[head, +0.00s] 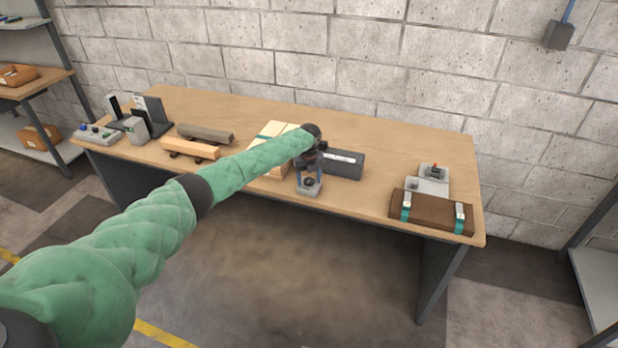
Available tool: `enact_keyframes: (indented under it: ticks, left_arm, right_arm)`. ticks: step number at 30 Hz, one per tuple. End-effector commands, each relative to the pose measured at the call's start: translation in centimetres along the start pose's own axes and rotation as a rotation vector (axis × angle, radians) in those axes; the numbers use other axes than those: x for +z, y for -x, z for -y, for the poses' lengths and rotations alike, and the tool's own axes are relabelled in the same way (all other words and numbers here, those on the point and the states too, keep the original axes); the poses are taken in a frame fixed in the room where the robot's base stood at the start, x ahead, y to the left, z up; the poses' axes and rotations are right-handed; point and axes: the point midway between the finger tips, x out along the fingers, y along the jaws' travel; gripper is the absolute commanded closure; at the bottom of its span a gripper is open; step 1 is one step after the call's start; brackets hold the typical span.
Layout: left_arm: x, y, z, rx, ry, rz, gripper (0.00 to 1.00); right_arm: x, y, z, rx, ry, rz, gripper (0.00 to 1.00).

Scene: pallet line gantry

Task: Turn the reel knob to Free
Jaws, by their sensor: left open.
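A small grey unit with a dark round knob (309,182) stands at the front edge of the wooden bench, near its middle. It looks like the reel knob, but its pointer and any Free marking are too small to read. My left gripper (310,167) is at the end of the green arm, just above and behind the knob in the picture. Its jaws are open. I cannot tell whether they touch the knob. The gripper hides part of the unit. My right gripper is out of view.
The bench (400,140) also holds a dark box (343,164) right beside the gripper and a cream box (272,132) behind my arm. A brown case (431,212) and a grey switch unit (430,182) sit at the right. Several devices stand at the left end.

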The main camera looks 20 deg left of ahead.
Motion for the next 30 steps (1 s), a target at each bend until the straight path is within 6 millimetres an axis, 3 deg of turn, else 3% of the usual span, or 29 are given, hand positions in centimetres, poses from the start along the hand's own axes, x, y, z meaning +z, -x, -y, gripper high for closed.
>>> enact_keyframes:
  ticks: [3, 9, 20, 30]
  left_arm:
    - [0.0, 0.0, 0.0, 0.0, 0.0, 0.0, 0.45]
    - [0.0, 0.0, 0.0, 0.0, 0.0, 0.0, 0.84]
    - [0.0, -0.1, 0.0, 0.0, 0.045, 0.001, 0.85]
    - [-0.1, -0.1, 0.1, -0.002, 0.279, 0.0, 0.85]
  right_arm:
    - [0.0, 0.0, 0.0, 0.0, 0.0, 0.0, 0.64]
    - [-0.1, 0.0, -0.1, 0.001, -0.001, 0.0, 0.64]
    - [-0.3, -0.1, -0.2, 0.002, 0.0, 0.0, 0.64]
    - [-1.6, 0.4, 0.2, -0.002, -0.003, -0.001, 0.64]
